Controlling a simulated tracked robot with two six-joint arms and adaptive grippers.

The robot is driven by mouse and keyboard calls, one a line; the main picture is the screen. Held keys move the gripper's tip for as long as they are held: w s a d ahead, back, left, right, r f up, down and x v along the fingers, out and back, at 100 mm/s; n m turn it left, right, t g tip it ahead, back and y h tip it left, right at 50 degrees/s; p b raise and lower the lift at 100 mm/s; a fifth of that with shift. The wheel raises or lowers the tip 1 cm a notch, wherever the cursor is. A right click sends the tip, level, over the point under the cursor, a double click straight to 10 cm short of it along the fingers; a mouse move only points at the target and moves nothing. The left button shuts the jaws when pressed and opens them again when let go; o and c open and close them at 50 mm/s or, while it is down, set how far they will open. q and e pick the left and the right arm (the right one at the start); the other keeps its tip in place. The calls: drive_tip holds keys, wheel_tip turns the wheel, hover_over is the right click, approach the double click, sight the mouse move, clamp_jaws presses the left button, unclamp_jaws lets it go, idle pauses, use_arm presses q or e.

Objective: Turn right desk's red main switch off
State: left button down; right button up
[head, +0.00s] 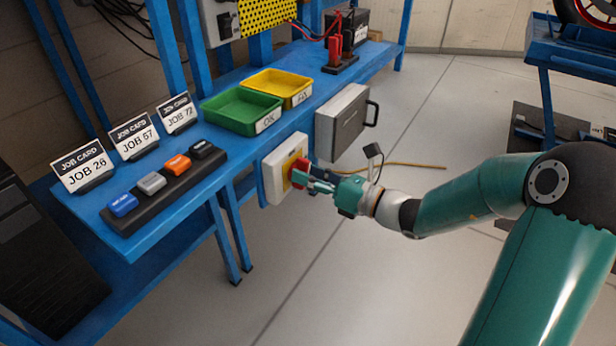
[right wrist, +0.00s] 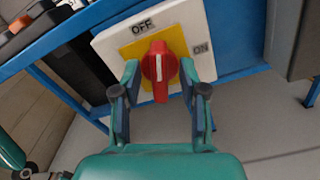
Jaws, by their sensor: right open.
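The red main switch knob (head: 299,172) sits on a yellow square on a white plate (head: 271,179) at the front of the blue desk. In the right wrist view the red knob (right wrist: 160,66) has a white line along it and stands near upright in the picture. The OFF label (right wrist: 142,26) is above it to the left, the ON label (right wrist: 201,48) to its right. My right gripper (right wrist: 161,84) is open, its fingers on either side of the knob. I cannot tell if they touch it.
Right of the switch plate is a grey box (head: 341,123) with a black handle. The blue desk (head: 218,153) bears a green tray (head: 233,122), a yellow tray (head: 262,81), job cards and a black block strip. Open floor (head: 330,270) lies below.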

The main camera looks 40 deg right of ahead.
drive_tip(key=shift+w, duration=0.1)
clamp_jaws()
drive_tip(key=n+b, duration=0.3)
drive_tip(key=n, duration=0.1)
drive_tip(key=shift+a+b, duration=0.15)
drive_tip(key=shift+b, duration=0.25)
unclamp_jaws()
idle(0.4)
